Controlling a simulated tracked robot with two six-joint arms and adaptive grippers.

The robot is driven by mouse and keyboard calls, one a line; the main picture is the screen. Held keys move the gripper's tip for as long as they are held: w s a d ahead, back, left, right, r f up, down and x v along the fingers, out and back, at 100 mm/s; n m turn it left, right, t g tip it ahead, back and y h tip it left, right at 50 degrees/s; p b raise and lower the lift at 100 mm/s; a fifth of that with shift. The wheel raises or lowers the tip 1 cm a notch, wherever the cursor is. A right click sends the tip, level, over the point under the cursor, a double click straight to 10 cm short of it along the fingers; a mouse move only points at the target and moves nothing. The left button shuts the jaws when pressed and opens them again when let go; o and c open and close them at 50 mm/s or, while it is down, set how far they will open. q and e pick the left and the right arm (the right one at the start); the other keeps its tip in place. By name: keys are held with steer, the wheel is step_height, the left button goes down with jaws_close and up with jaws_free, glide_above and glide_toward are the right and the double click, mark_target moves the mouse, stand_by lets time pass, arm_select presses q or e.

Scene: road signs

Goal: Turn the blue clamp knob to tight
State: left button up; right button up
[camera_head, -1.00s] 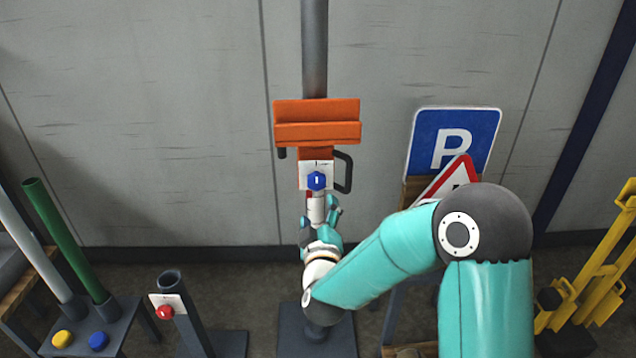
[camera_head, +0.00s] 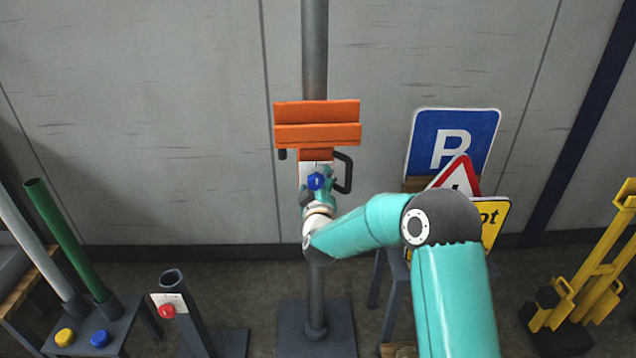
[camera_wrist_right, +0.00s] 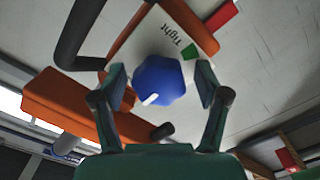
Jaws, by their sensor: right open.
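The blue clamp knob (camera_head: 316,181) is on a white plate on the front of the orange clamp (camera_head: 318,124), which is mounted on a grey upright pole. In the right wrist view the blue knob (camera_wrist_right: 159,80) has a white pointer mark at its lower left. The plate (camera_wrist_right: 140,48) reads "Tight" beside a green patch, and the mark points away from that word. My right gripper (camera_head: 318,188) is at the knob. In the wrist view its open fingers (camera_wrist_right: 160,85) stand on both sides of the knob, with small gaps visible. My left gripper is out of view.
A black handle (camera_head: 344,173) juts out right of the plate. Parking and warning signs (camera_head: 455,140) lean to the right. A stand with a red knob (camera_head: 167,311) is at the lower left, beside green and white tubes. Yellow frames (camera_head: 590,270) stand at the far right.

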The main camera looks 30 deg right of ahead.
steer(key=c, duration=1.2)
steer(key=shift+o, duration=0.2)
steer(key=shift+d, duration=0.1)
